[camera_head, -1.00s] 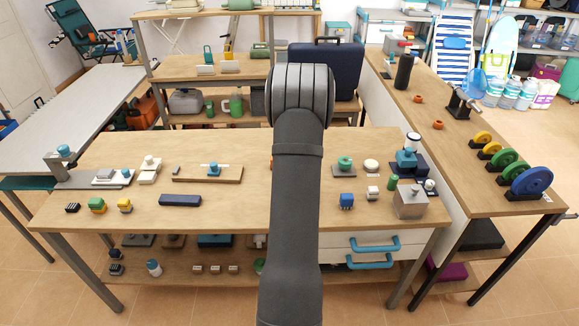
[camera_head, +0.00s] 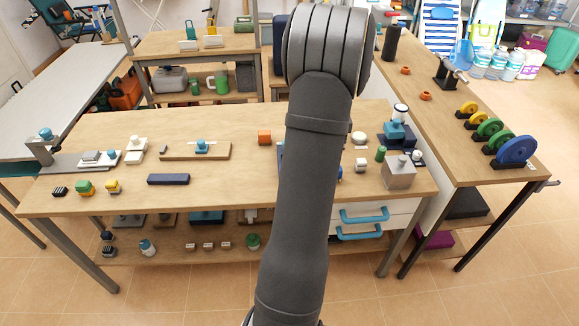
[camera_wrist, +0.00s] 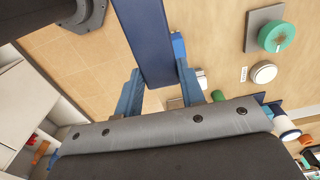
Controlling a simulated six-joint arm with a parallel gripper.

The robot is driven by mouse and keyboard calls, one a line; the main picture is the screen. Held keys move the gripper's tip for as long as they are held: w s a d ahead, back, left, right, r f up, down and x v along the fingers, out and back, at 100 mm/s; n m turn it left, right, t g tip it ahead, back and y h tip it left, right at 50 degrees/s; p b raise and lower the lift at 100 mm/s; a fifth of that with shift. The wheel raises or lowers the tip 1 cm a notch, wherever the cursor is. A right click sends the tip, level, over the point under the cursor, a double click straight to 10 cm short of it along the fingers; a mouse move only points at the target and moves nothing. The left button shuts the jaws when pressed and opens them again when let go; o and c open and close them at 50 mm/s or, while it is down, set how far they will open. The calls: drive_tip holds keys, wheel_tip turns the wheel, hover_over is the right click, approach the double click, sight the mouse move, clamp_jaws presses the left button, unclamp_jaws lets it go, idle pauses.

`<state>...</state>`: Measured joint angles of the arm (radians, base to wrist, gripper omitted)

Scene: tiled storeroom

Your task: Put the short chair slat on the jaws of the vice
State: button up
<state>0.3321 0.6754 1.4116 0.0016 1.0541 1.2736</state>
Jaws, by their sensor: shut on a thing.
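In the wrist view my gripper (camera_wrist: 157,72) has its two blue fingers closed on a dark blue flat bar (camera_wrist: 150,40), which looks like the slat. The bar runs up out of the picture, so its far end is hidden. In the head view my arm hides the gripper; a blue sliver (camera_head: 281,160) at the arm's left edge may be part of the bar. I cannot pick out the vice for certain. A black stand-like tool (camera_head: 447,74) on the right bench may be it.
A navy bar (camera_head: 168,179) lies on the wooden bench (camera_head: 225,180). A grey box (camera_head: 398,172) stands at the right end. Coloured discs (camera_head: 516,150) line the right bench.

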drive_tip(key=shift+s, duration=0.1)
drive_tip(key=shift+w+a+f, duration=1.2)
drive_tip(key=shift+a+f, duration=0.2)
drive_tip(key=shift+f, duration=0.4)
drive_tip(key=shift+w+a+f, duration=1.25)
drive_tip(key=shift+a+f, duration=0.2)
drive_tip(key=shift+f, duration=0.4)
drive_tip(key=shift+w+a+f, duration=1.2)
drive_tip(key=shift+a+f, duration=0.2)
drive_tip(key=shift+f, duration=0.4)
drive_tip(key=shift+f, duration=0.2)
drive_tip(key=o, duration=1.2)
drive_tip(key=shift+o, duration=0.2)
drive_tip(key=shift+r, duration=0.1)
